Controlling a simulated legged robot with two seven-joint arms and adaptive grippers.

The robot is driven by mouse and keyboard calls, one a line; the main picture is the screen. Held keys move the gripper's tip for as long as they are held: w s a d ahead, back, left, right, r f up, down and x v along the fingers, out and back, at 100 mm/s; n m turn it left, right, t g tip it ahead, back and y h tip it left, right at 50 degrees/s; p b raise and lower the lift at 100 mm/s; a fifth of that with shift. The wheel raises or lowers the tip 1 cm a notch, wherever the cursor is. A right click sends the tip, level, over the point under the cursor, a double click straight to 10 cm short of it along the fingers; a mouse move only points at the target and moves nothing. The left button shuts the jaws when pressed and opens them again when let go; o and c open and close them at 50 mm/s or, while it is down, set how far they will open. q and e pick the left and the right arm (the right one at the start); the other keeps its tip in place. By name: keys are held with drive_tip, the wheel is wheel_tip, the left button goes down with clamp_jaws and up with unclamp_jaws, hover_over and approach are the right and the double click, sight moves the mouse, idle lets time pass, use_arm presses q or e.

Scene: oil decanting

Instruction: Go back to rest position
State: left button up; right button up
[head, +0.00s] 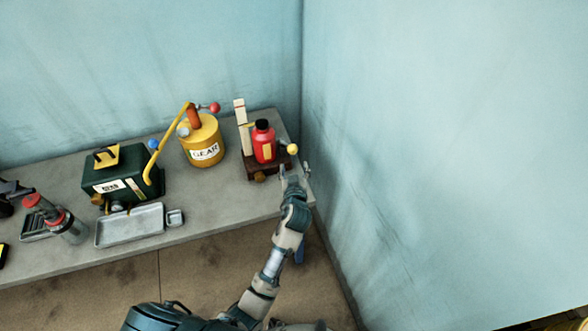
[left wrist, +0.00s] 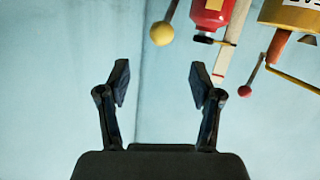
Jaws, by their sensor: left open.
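My left gripper (head: 295,172) is at the right end of the workbench, close to the front of the dark stand that holds the red bottle. In the left wrist view the left gripper (left wrist: 159,80) has its two fingers spread with nothing between them. The red bottle (head: 264,146) with a black cap stands upright on the stand; it shows upside down at the top of the left wrist view (left wrist: 209,14). A lever with a yellow ball (head: 292,149) is beside the bottle. My right gripper is not seen.
The grey workbench (head: 215,205) carries a yellow GEAR can (head: 203,145), a dark green box (head: 122,180), a metal tray (head: 130,226) and a red-topped clear container (head: 66,222). Blue walls meet just behind the bench's right end. Open floor (head: 200,275) lies in front.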

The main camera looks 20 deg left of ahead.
use_arm(q)
drive_tip(key=shift+a, duration=0.1)
idle(0.3)
drive_tip(key=s+d+f+m+g+h+b, duration=0.1)
drive_tip(key=s+f+m+g+h, duration=0.15)
drive_tip(key=f, duration=1.05)
drive_tip(key=s+d+f+m+g+h, duration=0.1)
drive_tip(key=s+d+f+m, duration=0.15)
drive_tip(key=f, duration=1.05)
drive_tip(key=s+a+f+m+g+b, duration=0.1)
drive_tip(key=s+f+g, duration=0.1)
drive_tip(key=s+f, duration=0.55)
drive_tip(key=s+a+f+g, duration=0.15)
drive_tip(key=s+f, duration=0.25)
drive_tip(key=f, duration=0.6)
drive_tip(key=s+a+f+g, duration=0.2)
drive_tip(key=s+f, duration=0.4)
drive_tip(key=s, duration=0.7)
drive_tip(key=s+a+f+g+b, duration=0.1)
drive_tip(key=s+a+f+g, duration=0.1)
drive_tip(key=s+f, duration=0.5)
drive_tip(key=s+a+f+m+g+h, duration=0.1)
drive_tip(key=s+a+f, duration=0.3)
drive_tip(key=s, duration=1.4)
wheel_tip(320, 180, down, 3)
drive_tip(key=shift+s+g+b, duration=0.3)
drive_tip(key=shift+g+b, duration=0.1)
drive_tip(key=shift+g, duration=0.3)
drive_tip(key=shift+d, duration=0.1)
